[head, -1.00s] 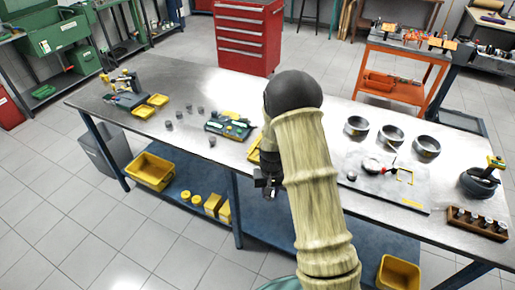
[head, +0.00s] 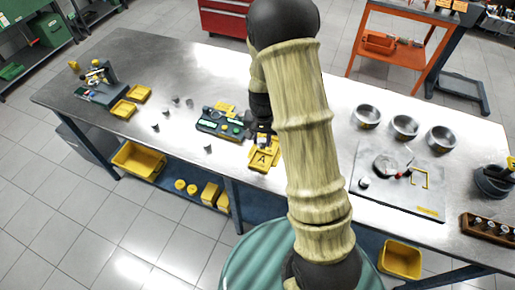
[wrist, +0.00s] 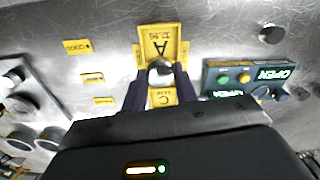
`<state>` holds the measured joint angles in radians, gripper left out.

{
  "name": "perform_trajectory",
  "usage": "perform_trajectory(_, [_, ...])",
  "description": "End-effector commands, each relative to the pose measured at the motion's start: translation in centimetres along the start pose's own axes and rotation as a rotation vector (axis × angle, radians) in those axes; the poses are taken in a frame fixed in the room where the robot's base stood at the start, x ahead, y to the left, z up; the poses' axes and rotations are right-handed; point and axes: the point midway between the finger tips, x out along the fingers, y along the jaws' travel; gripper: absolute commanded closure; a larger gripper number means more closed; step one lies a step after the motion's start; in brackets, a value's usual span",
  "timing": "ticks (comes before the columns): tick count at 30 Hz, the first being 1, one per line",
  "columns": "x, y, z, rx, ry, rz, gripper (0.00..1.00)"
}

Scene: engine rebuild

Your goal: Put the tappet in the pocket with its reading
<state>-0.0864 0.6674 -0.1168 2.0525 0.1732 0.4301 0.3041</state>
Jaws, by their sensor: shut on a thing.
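My gripper (wrist: 160,78) is shut on a grey, round tappet (wrist: 160,70) in the wrist view. It holds it over the yellow pocket tray (wrist: 160,31), between the pocket lettered A and the one lettered C. I cannot tell whether the tappet touches the tray. In the head view my gripper (head: 263,140) is at the tray (head: 264,160), and the tappet cannot be made out there.
Several loose grey tappets (head: 208,148) stand on the metal bench left of the tray. Yellow bins (head: 123,109) stand further left. A grey plate (head: 400,185) and several metal rings (head: 404,126) lie to the right. Small yellow labels (wrist: 76,46) lie near the tray.

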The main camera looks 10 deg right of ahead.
Motion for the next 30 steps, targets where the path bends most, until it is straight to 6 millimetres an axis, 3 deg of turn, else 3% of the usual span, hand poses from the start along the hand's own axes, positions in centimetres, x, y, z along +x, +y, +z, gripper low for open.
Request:
perform_trajectory(14, [0.1,-0.5,0.4,-0.004,-0.002,0.001,0.93])
perform_trajectory(24, [4.8,0.0,0.2,0.005,-0.005,0.002,0.93])
perform_trajectory(30, [5.7,-0.1,0.1,0.004,-0.001,0.000,0.93])
